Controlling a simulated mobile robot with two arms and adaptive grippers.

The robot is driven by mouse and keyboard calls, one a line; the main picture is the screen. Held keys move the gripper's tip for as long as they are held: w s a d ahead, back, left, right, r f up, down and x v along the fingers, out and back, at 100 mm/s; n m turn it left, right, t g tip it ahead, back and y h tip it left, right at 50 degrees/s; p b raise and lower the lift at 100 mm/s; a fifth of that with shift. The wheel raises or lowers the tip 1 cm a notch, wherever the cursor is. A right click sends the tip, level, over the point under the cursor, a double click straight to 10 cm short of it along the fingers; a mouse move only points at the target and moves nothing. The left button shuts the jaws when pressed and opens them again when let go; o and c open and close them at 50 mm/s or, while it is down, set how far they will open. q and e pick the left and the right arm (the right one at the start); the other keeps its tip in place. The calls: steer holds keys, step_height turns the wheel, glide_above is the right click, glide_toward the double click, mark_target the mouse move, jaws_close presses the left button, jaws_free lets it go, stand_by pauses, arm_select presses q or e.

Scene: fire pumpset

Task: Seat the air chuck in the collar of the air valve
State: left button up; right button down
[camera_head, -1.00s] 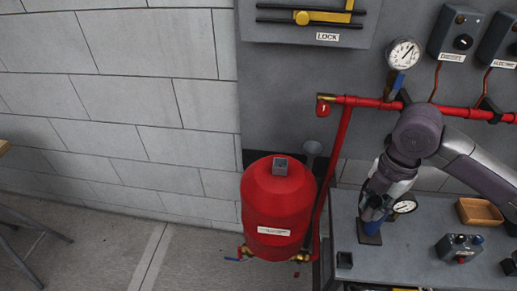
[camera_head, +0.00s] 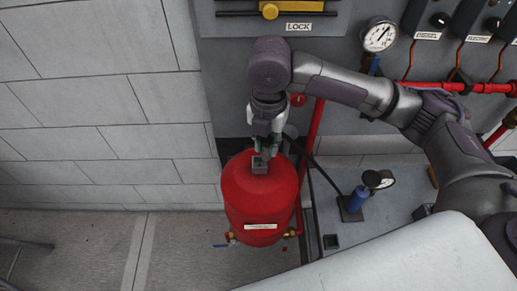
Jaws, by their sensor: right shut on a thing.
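The red pressure tank (camera_head: 258,205) stands upright beside the bench. A small grey block (camera_head: 260,166), apparently the air valve with its collar, sits on top of the tank. My right gripper (camera_head: 264,150) points down just above and behind this block and is shut on the air chuck. The chuck is mostly hidden by the fingers. A dark hose (camera_head: 322,172) runs from the gripper to a blue-handled unit (camera_head: 357,199) with a dial on the bench. I cannot tell whether the chuck touches the collar. My left gripper is not in view.
The grey bench (camera_head: 405,205) lies right of the tank. A red pipe (camera_head: 313,128) rises behind the tank. The wall panel carries a pressure gauge (camera_head: 379,36) and a LOCK label (camera_head: 298,27).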

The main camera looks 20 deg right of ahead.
steer(key=shift+w+a+f, duration=0.55)
steer(key=shift+w+a, duration=0.1)
steer(key=shift+w, duration=0.05)
steer(key=shift+f, duration=0.35)
step_height(320, 180, down, 3)
steer(key=shift+f+p, duration=0.2)
steer(key=shift+p, duration=0.55)
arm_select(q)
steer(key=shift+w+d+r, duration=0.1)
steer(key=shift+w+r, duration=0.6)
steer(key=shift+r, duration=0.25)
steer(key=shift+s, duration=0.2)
arm_select(e)
steer(key=c, duration=0.9)
jaws_free()
steer(key=shift+f, duration=0.15)
steer(key=shift+c, duration=0.2)
arm_select(q)
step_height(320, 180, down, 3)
steer(key=b, duration=0.2)
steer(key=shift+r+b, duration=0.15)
steer(key=shift+b, duration=0.25)
arm_select(e)
step_height(320, 180, up, 12)
steer(key=shift+r, duration=0.2)
steer(key=shift+s, duration=0.1)
